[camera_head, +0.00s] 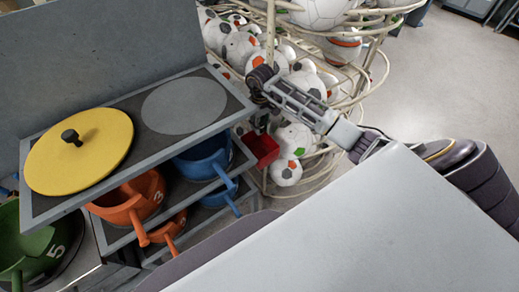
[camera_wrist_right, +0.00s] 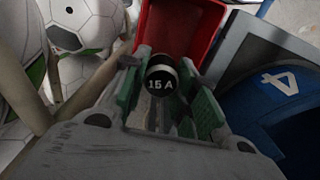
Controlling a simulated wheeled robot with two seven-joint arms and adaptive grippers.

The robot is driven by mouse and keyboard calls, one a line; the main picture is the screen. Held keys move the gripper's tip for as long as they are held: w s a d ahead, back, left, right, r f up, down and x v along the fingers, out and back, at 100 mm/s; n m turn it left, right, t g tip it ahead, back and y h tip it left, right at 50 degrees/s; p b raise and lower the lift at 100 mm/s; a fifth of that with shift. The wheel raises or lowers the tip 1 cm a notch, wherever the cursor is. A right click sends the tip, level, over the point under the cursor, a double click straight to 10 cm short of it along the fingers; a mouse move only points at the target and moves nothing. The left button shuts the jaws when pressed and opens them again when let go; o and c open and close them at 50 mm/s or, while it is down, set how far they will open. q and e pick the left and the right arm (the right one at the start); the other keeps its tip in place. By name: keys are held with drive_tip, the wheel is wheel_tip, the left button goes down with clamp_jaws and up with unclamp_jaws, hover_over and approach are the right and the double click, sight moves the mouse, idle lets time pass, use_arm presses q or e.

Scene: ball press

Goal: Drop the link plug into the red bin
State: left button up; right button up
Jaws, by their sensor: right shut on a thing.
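The link plug (camera_wrist_right: 161,85) is a dark cylinder with a light band and "15 A" on its end. My right gripper (camera_wrist_right: 163,92) is shut on it, with a green-sided finger on either side. The red bin (camera_wrist_right: 178,28) lies just beyond the plug in the right wrist view. In the head view the red bin (camera_head: 262,149) is beside the shelf's right edge, and my right gripper (camera_head: 256,118) is above it. The plug is too small to make out there. My left gripper is not in view.
A wire rack of footballs (camera_head: 300,110) stands close behind and right of the bin. The shelf unit (camera_head: 150,150) on the left holds a yellow lid (camera_head: 85,160), orange pots (camera_head: 130,200) and blue pots (camera_head: 205,160). A large pale surface (camera_head: 350,235) fills the lower right.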

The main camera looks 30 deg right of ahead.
drive_tip(key=shift+f, duration=0.35)
drive_tip(key=o, duration=1.1)
drive_tip(key=shift+c, duration=0.2)
drive_tip(key=shift+r, duration=3.75)
drive_tip(key=shift+s, duration=0.2)
